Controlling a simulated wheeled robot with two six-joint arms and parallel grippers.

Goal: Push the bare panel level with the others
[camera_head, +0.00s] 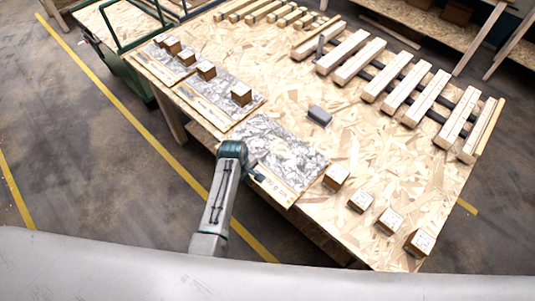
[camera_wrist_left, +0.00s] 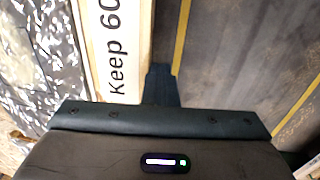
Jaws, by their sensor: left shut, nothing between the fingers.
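The bare panel (camera_head: 285,150) is silver foil-faced with a pale printed strip along its outer edge. It lies flat on the table with nothing on it and sticks out past the table edge, further than the two other panels. The middle panel (camera_head: 222,95) and the far panel (camera_head: 163,58) carry small wooden blocks. My left gripper (camera_head: 257,173) is shut and empty at the bare panel's outer edge. In the left wrist view its fingers (camera_wrist_left: 160,85) are right beside the strip reading "Keep 60" (camera_wrist_left: 112,50); contact cannot be told. My right gripper is out of view.
The wood-chip table (camera_head: 350,150) has a grey rounded object (camera_head: 320,115) beyond the bare panel. Several wooden blocks (camera_head: 389,221) stand at the near right. A slatted wooden frame (camera_head: 400,90) lies at the back right. Open floor (camera_head: 90,150) with yellow lines lies left.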

